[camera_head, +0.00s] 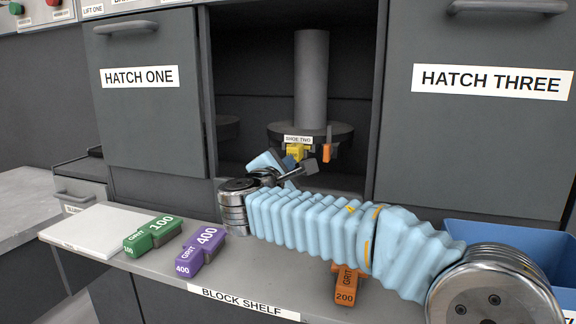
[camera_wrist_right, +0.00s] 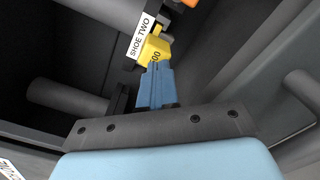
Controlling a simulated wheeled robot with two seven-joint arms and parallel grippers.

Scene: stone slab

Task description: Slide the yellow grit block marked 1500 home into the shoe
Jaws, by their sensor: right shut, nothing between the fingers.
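The yellow grit block (camera_head: 297,152) sits at the shoe labelled SHOE TWO (camera_head: 298,139), under the round dark head inside the open middle bay. In the right wrist view the yellow block (camera_wrist_right: 155,47) shows beside the SHOE TWO label (camera_wrist_right: 141,37), with only the last digits of its marking visible. My right gripper (camera_wrist_right: 155,70) is shut with nothing between its fingers, its tips at the block's near face. Whether they touch it, and how deep the block sits, I cannot tell. My left gripper is not in view.
A green 100 block (camera_head: 152,236), a purple 400 block (camera_head: 202,250) and an orange 200 block (camera_head: 346,285) stand on the block shelf (camera_head: 150,264). HATCH ONE (camera_head: 150,130) and HATCH THREE (camera_head: 480,130) flank the open bay. A blue bin (camera_head: 480,233) is at right.

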